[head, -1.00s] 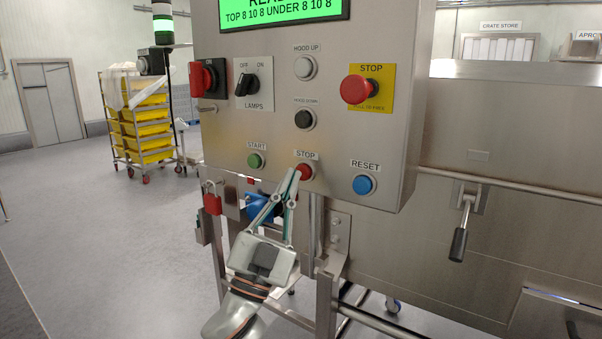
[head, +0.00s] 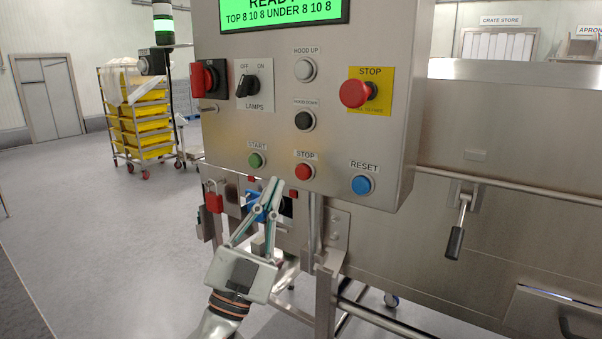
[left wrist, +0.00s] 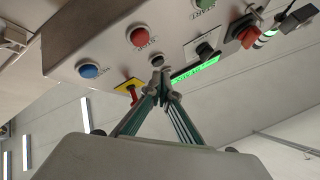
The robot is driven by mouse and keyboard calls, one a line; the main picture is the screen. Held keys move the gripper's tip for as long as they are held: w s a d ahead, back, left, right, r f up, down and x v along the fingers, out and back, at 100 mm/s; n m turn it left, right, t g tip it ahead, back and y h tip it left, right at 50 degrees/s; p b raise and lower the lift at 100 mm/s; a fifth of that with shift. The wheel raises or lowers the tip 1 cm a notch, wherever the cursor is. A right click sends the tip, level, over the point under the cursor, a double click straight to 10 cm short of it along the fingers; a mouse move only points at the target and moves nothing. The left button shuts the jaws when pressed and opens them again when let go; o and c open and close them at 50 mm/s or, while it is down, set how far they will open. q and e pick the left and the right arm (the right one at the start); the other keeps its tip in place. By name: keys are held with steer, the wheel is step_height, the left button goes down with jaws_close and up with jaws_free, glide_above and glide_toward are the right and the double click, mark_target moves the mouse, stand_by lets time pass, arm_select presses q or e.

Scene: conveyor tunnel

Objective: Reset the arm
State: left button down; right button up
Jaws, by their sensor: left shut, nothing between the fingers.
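My left gripper (head: 276,183) is shut and empty, below the control panel (head: 225,130). In the head view its fingertips are just under and left of the red STOP button (head: 304,171), apart from it. The green START button (head: 257,160) is up and left of the tips, and the blue RESET button (head: 362,185) is to the right. In the left wrist view the shut fingertips (left wrist: 160,72) show below the red button (left wrist: 143,37), with the blue button (left wrist: 89,71) to the left. My right gripper is in neither view.
The panel also bears a red mushroom STOP (head: 356,93), a lamps switch (head: 247,84) and a green display (head: 284,12). A red padlock (head: 213,202) and a blue part (head: 258,207) hang below. A lever (head: 458,230) is on the right. Open floor lies left.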

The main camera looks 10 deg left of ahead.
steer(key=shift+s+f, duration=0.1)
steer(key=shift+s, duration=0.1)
arm_select(q)
step_height(320, 180, down, 29)
steer(key=a+n+g+y, duration=0.2)
steer(key=n+g+y, duration=0.2)
steer(key=g, duration=0.3)
steer(key=s+f+n+g, duration=0.1)
steer(key=s+f+g, duration=0.3)
steer(key=s+f, duration=0.6)
steer(key=s+a+f+g, duration=0.1)
steer(key=s+f+g, duration=0.4)
steer(key=s+f, duration=0.5)
step_height(320, 180, down, 9)
steer(key=shift+s+r+n+p, duration=0.15)
steer(key=shift+s+n+p, duration=0.15)
steer(key=shift+s+n, duration=0.1)
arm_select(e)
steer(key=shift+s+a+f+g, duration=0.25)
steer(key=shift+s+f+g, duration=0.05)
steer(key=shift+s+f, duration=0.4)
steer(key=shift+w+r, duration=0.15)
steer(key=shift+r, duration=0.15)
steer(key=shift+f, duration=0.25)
